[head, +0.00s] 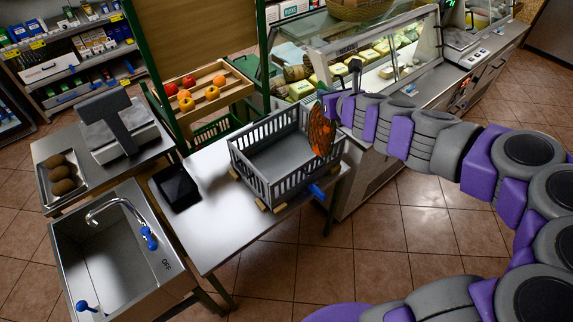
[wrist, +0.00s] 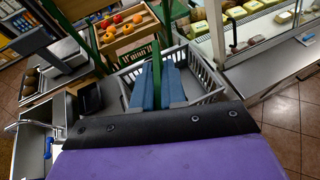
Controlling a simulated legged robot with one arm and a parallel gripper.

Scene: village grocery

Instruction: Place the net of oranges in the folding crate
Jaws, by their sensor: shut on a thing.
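The net of oranges (head: 321,132) hangs upright from my gripper (head: 331,94) in the head view. My gripper is shut on its upper end. The folding crate (head: 262,178) is grey with slatted walls and stands open on the steel table. Its visible floor is bare. The net overlaps the crate's right end in the picture; I cannot tell whether it is inside the walls or touching them. In the wrist view, the crate (wrist: 208,76) lies beyond my gripper's blue-grey fingers (wrist: 160,68), which hide part of it. The oranges are not clearly visible there.
A black tray (head: 177,187) lies left of the crate on the steel table (head: 217,240). A sink (head: 112,250) and scale (head: 113,125) stand farther left. A fruit rack (head: 235,92) is behind, and a glass deli counter (head: 385,62) is behind right.

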